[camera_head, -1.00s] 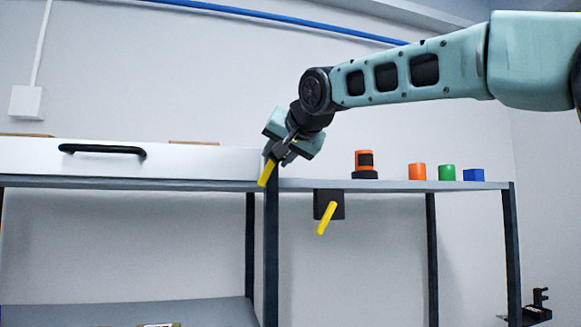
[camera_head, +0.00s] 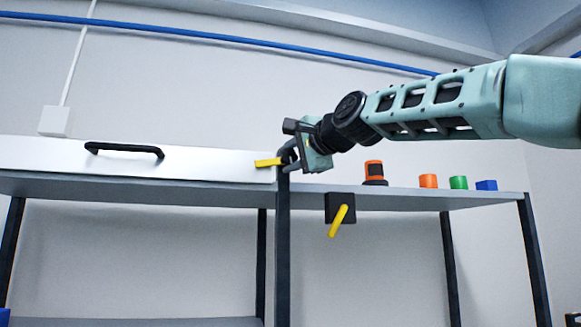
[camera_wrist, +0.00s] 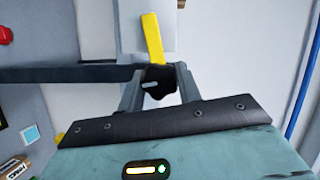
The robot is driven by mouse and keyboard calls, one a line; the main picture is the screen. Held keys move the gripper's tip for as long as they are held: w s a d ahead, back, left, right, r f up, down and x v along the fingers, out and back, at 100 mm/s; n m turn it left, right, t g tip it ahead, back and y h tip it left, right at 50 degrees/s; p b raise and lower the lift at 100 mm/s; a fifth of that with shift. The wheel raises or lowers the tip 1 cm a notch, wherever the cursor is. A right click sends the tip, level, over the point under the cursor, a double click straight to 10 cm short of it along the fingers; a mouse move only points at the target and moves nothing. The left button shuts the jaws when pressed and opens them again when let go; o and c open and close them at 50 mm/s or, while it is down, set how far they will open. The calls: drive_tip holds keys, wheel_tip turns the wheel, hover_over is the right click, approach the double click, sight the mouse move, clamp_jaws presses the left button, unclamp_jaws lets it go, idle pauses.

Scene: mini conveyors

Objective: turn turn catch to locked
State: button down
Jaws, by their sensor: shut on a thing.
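The turn catch has a yellow lever (camera_head: 268,162) at the right end of a white drawer-like box on the shelf. The lever lies nearly level in the head view, pointing left across the white front. In the wrist view the yellow lever (camera_wrist: 152,40) extends away from a black hub (camera_wrist: 158,80) that sits between my fingers. My gripper (camera_head: 287,156) is shut on the turn catch at its hub end, and its fingers partly hide the hub. The wrist view also shows my gripper (camera_wrist: 158,72) with one finger on each side of the hub.
The white box (camera_head: 215,165) has a black handle (camera_head: 124,150). A second yellow lever (camera_head: 339,222) hangs from a black block (camera_head: 332,203) below the shelf edge. An orange-and-black piece (camera_head: 374,172) and orange, green and blue blocks (camera_head: 458,183) stand to the right.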

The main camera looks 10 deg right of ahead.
drive_tip(key=shift+m+t+b, duration=0.3)
drive_tip(key=shift+m+b, duration=0.25)
drive_tip(key=shift+m, duration=0.35)
drive_tip(key=c, duration=1)
unclamp_jaws()
drive_tip(key=shift+d, duration=0.1)
drive_tip(key=shift+o, duration=0.2)
drive_tip(key=b+v, duration=0.6)
drive_tip(key=v, duration=1.1)
drive_tip(key=shift+d+f, duration=0.25)
